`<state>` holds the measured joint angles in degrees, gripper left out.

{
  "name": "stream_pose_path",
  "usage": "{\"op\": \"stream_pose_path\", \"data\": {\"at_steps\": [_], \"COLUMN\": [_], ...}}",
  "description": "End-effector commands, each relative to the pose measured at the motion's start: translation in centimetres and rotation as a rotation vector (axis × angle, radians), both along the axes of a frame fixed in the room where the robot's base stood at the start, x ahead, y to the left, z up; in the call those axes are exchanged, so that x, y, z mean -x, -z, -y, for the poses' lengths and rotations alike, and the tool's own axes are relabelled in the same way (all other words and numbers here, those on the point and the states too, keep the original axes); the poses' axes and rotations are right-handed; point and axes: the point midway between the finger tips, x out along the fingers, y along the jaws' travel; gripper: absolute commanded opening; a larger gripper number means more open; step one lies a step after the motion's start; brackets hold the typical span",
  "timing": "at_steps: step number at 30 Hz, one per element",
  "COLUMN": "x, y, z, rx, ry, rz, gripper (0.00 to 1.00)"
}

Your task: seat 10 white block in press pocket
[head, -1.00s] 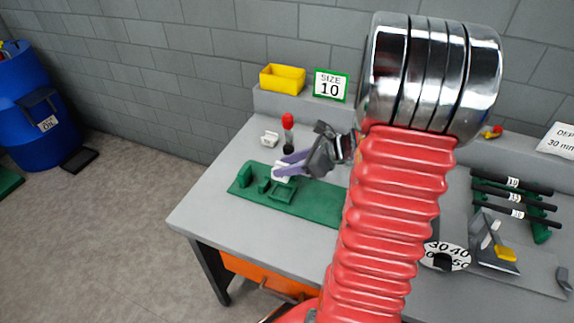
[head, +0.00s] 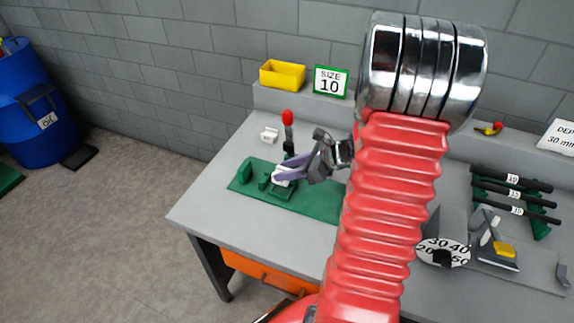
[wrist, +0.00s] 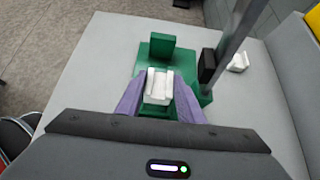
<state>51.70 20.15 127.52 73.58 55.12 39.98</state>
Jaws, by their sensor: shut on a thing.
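My gripper (head: 290,172) is shut on a white block (head: 280,180) with its purple fingers. In the wrist view the block (wrist: 158,86) sits between the two fingers (wrist: 158,98), its grooved top facing the camera. The block is over the green press (head: 310,203), close to the pocket area; the press also shows in the wrist view (wrist: 160,44). I cannot tell whether the block touches the pocket floor, as the fingers and block cover it. The press lever with a red knob (head: 288,116) stands upright behind the block.
Another white block (head: 269,134) lies on the bench behind the press. A yellow bin (head: 282,74) and a SIZE 10 sign (head: 330,81) stand on the back ledge. Black rods on a green rack (head: 512,190) and a numbered dial (head: 443,253) are at the right.

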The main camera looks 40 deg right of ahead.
Motion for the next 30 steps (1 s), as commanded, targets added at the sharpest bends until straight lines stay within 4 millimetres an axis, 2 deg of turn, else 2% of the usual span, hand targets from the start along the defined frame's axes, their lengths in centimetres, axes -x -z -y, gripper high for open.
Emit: {"op": "stream_pose_path", "data": {"at_steps": [12,30], "x": [0.0,0.0], "y": [2.4,2.5], "z": [0.0,0.0], "rx": [-0.001,0.001], "ry": [0.001,-0.001], "rz": [0.0,0.0], "gripper": [0.07,0.07]}}
